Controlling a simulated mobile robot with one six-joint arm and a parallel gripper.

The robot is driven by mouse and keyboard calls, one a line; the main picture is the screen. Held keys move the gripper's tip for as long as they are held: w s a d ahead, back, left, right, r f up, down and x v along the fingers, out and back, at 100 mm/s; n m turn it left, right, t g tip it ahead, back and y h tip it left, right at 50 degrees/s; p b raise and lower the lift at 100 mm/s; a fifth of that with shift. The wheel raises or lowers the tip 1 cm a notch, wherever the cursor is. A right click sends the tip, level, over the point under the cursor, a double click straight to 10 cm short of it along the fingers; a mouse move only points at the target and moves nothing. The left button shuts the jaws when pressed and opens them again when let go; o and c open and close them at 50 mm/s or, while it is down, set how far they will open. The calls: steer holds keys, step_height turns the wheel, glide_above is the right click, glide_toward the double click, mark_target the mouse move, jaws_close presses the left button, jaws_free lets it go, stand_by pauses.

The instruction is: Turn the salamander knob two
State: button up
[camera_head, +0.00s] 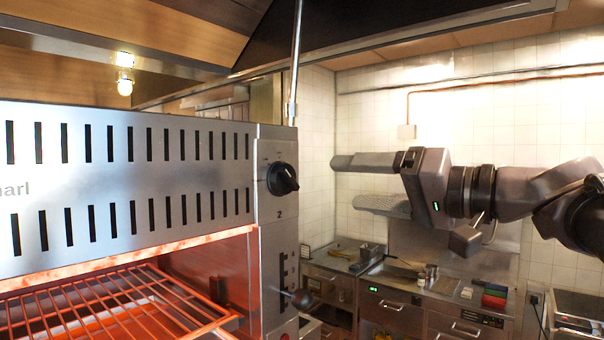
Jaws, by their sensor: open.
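The salamander (135,180) is a slotted steel unit filling the left side. Its black round knob (282,179) is on the upper part of the right front panel, with a "2" printed below it. The knob's raised grip runs obliquely, from upper left to lower right. My gripper (343,181) is open and empty to the right of the knob, pointing left. Its two fingers are one above the other, at about the knob's height in the picture. Nothing touches the knob; the depth gap is hard to tell.
Below the knob, a lever with a dark ball end (300,299) sticks out of a slotted panel. A glowing wire rack (110,305) is in the salamander's open bay. A vertical metal rod (295,60) rises above the unit. Steel counters (400,300) stand behind at lower right.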

mark_target(292, 179)
steer(key=p+x, duration=0.3)
steer(key=x, duration=0.9)
steer(key=c, duration=1.4)
steer(key=shift+o, duration=0.2)
steer(key=shift+m, duration=0.3)
steer(key=m+b, duration=0.1)
steer(key=m, duration=0.2)
steer(key=shift+s, duration=0.1)
steer(key=m, duration=0.5)
steer(key=shift+m, duration=0.3)
